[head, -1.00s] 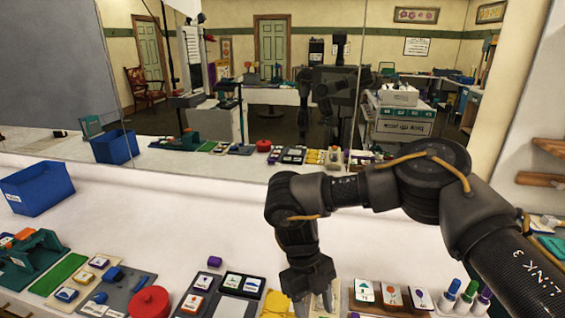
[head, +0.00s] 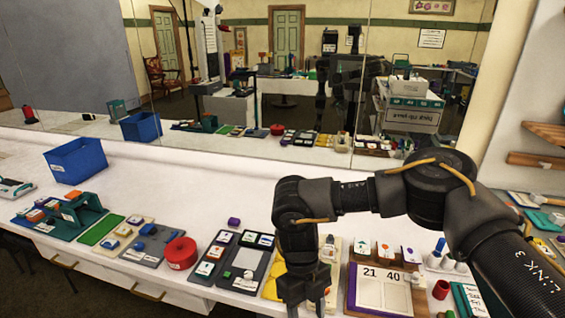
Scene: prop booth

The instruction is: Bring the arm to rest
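My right arm comes in from the right and bends down over the table. Its gripper (head: 304,292) hangs pointing down at the bottom of the head view, over the yellow board (head: 272,284) and beside the number board (head: 382,292) marked 21 and 40. The fingertips are dark and close to the picture's lower edge, so I cannot tell whether they are apart or hold anything. My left gripper is not in view.
A dark card tray (head: 210,262), a red round tin (head: 180,252), a green mat (head: 100,230) and a blue bin (head: 76,160) stand to the left. A mirror lines the back.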

